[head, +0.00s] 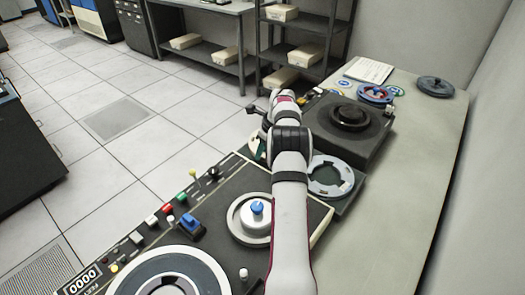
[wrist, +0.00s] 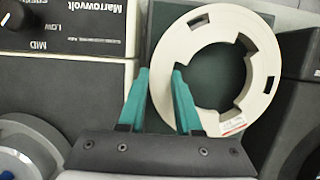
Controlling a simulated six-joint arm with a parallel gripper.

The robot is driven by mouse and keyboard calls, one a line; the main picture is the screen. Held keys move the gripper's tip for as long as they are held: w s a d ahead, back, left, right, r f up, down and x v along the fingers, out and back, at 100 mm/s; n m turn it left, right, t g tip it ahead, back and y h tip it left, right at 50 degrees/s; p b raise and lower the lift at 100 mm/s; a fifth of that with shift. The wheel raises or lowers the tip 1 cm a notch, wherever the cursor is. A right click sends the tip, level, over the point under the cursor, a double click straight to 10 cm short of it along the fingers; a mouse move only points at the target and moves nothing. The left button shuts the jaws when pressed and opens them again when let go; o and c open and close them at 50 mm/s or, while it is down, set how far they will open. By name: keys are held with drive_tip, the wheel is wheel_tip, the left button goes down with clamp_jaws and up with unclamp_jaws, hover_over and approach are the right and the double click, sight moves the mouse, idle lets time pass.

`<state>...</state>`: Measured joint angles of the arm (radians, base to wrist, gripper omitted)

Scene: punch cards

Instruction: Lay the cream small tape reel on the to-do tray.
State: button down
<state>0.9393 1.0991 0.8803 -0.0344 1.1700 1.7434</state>
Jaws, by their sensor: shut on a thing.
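The cream small tape reel (wrist: 254,45) is a flat ring with notches in its inner edge, seen face-on in the wrist view. My gripper (wrist: 161,72) is shut on its rim, one teal finger inside the hole and one outside. A dark green flat surface (wrist: 222,72), apparently a tray, shows through the hole.
A tape deck (head: 312,222) with knobs and a blue-topped hub stands in front. A black machine with a round platter (head: 350,117) stands behind. A grey-blue ring (head: 331,178) lies on a dark plate right of my arm.

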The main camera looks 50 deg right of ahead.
drive_tip(key=shift+f, duration=1.2)
idle(0.3)
drive_tip(key=c, duration=0.5)
unclamp_jaws()
drive_tip(key=shift+f, duration=0.1)
drive_tip(key=c, duration=0.4)
drive_tip(key=shift+o, duration=0.2)
wheel_tip(320, 180, up, 9)
drive_tip(key=shift+r, duration=0.1)
